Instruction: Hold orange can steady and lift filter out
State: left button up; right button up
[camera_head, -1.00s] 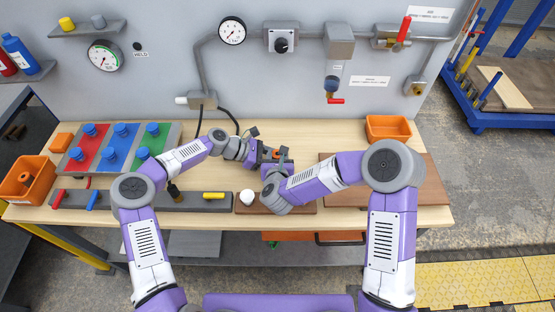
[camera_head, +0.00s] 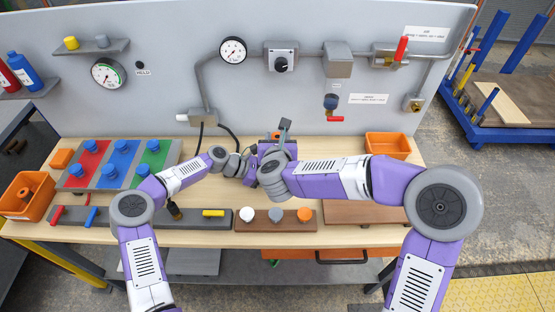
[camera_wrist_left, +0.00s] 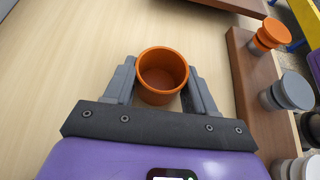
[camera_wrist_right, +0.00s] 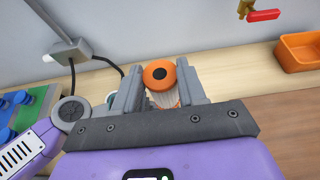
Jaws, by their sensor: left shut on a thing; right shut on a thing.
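The orange can (camera_wrist_left: 162,78) stands open at the top between the fingers of my left gripper (camera_wrist_left: 163,90), which is shut on it. The left wrist view looks into the can, and only its orange inside shows. My right gripper (camera_wrist_right: 160,88) is shut on the filter (camera_wrist_right: 160,76), which has an orange cap with a black centre and a pale pleated body. In the head view the filter's orange top (camera_head: 275,135) shows beside the right gripper, above the bench. The can is hidden there behind my arms.
A brown block (camera_head: 260,226) near the bench's front edge carries white (camera_head: 246,214), grey (camera_head: 275,215) and orange (camera_head: 305,214) caps. An orange bin (camera_head: 387,146) stands at the back right. Hoses and a grey box (camera_head: 203,117) are on the wall behind.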

notch_tip(320, 180, up, 12)
jog(key=shift+r, duration=0.1)
pick_arm(q)
jog(key=o, duration=0.9)
